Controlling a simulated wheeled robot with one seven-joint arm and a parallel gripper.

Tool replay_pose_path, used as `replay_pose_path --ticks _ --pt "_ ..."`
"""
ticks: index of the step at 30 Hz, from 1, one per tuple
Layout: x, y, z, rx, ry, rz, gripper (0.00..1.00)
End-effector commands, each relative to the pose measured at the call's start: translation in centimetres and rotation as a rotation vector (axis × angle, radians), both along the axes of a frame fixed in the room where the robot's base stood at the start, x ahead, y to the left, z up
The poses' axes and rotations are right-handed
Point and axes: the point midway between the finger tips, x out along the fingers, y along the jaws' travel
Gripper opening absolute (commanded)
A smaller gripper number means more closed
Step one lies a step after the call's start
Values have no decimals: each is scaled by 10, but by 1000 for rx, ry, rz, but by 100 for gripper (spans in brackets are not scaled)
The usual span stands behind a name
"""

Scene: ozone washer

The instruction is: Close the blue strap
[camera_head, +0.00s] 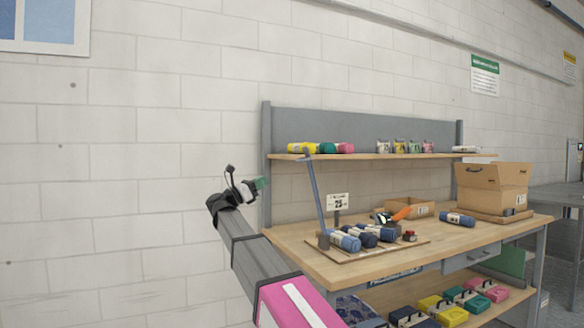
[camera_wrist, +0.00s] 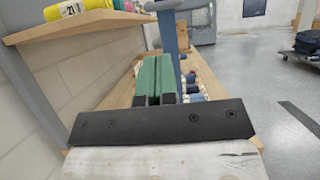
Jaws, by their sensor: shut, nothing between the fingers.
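The blue strap (camera_head: 314,195) is a long thin blue bar with a short crosspiece at its top. It stands nearly upright, leaning slightly, at the left end of a wooden board (camera_head: 340,252) on the workbench. It also shows in the wrist view (camera_wrist: 169,48), just beyond my fingertips. Several blue rolls (camera_head: 367,237) lie on the board to the right of its base. My gripper (camera_head: 262,184) is shut and empty, raised left of the strap and apart from it in the head view. Its green fingers (camera_wrist: 157,78) are together in the wrist view.
A shelf (camera_head: 370,156) with coloured rolls runs above the bench. On the bench are a small sign (camera_head: 338,201), an orange-and-black tool (camera_head: 400,214), a loose blue roll (camera_head: 457,219) and a cardboard box (camera_head: 492,188). The right front of the bench top is clear.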

Motion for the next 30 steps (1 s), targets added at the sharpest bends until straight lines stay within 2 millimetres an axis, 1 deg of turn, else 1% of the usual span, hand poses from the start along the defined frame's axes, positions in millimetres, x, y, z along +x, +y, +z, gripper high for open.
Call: replay_pose_path --ticks 4,8,21,27,30 --pt "-1 -5 2 9 -2 -24 0" --pt "3 -19 8 8 -2 -23 0" --pt "29 -87 43 8 -2 -22 0" --pt "37 -110 55 7 -3 -21 0" --pt "39 -116 58 7 -3 -21 0"
